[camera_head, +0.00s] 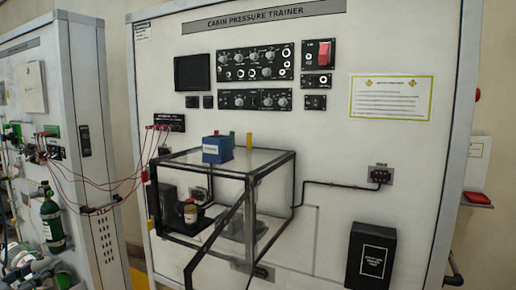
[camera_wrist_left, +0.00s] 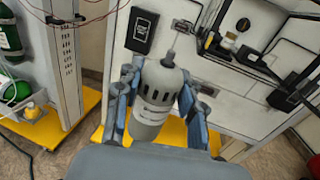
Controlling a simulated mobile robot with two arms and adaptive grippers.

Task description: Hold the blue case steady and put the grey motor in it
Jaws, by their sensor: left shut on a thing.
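The blue case (camera_head: 217,149), with a white label, rests on top of the clear black-edged box in the head view. No gripper shows at the case. In the left wrist view my left gripper (camera_wrist_left: 160,98) is shut on the grey motor (camera_wrist_left: 153,118), a grey cylinder with dark slots and a thin shaft pointing away from the camera. A finger lies on each side of it. I cannot make out this gripper or the motor clearly in the head view. My right gripper is not in view.
The clear box (camera_head: 272,160) stands against the trainer panel (camera_head: 300,130), with a small jar (camera_head: 190,213) inside. A black labelled box (camera_head: 371,255) is at the lower right. Red wires (camera_head: 110,205) hang between the panel and the left cabinet, near a green cylinder (camera_head: 52,220).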

